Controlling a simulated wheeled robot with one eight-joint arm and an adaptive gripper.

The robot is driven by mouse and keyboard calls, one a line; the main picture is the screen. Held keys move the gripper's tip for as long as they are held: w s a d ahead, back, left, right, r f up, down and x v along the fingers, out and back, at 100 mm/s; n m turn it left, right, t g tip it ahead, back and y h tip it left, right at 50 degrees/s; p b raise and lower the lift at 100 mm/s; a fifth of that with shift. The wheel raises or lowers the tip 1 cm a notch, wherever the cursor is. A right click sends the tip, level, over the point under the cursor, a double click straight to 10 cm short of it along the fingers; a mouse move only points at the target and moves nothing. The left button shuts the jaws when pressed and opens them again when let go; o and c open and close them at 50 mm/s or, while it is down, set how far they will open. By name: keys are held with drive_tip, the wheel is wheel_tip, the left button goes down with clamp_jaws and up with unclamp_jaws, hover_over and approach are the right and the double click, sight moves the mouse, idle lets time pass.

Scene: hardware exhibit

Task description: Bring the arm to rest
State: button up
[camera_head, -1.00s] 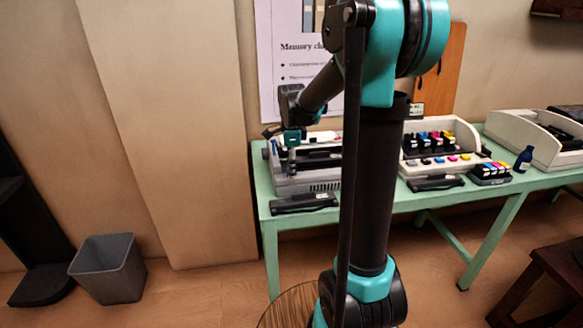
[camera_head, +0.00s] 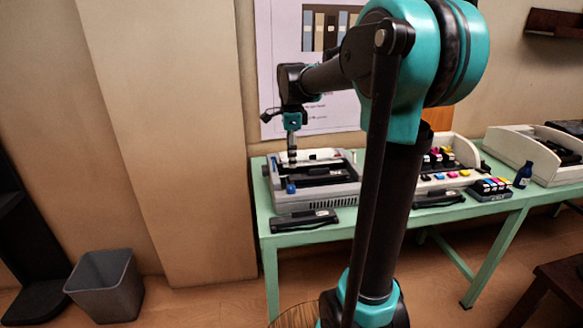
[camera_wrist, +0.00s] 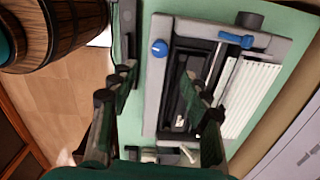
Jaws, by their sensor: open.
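My arm (camera_head: 385,200) stands in front of the green table, bent at its teal elbow, with the forearm reaching left. My gripper (camera_head: 291,158) points down over the left part of a grey machine (camera_head: 330,198). In the wrist view my gripper (camera_wrist: 160,88) has its two fingers spread wide with nothing between them. The machine (camera_wrist: 150,110) lies below the fingers there, with a blue knob (camera_wrist: 159,48) and a blue-handled lever (camera_wrist: 236,39). The gripper appears to be above the machine; the exact gap cannot be told.
The green table (camera_head: 350,232) also bears a black cartridge (camera_head: 304,221), colour cartridges (camera_head: 489,189), a blue bottle (camera_head: 523,168) and a white tray (camera_head: 511,143). A grey bin (camera_head: 105,285) stands on the floor at left. A wooden barrel (camera_wrist: 70,30) shows in the wrist view.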

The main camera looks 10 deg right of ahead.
drive_tip(key=shift+r, duration=0.45)
drive_tip(key=s+d+f+n+t, duration=0.2)
drive_tip(key=s+f+n, duration=0.7)
drive_tip(key=s+f, duration=0.1)
drive_tip(key=s+d+f+n+t, duration=0.2)
drive_tip(key=s+f+n, duration=0.8)
drive_tip(key=s, duration=0.2)
drive_tip(key=shift+f, duration=0.25)
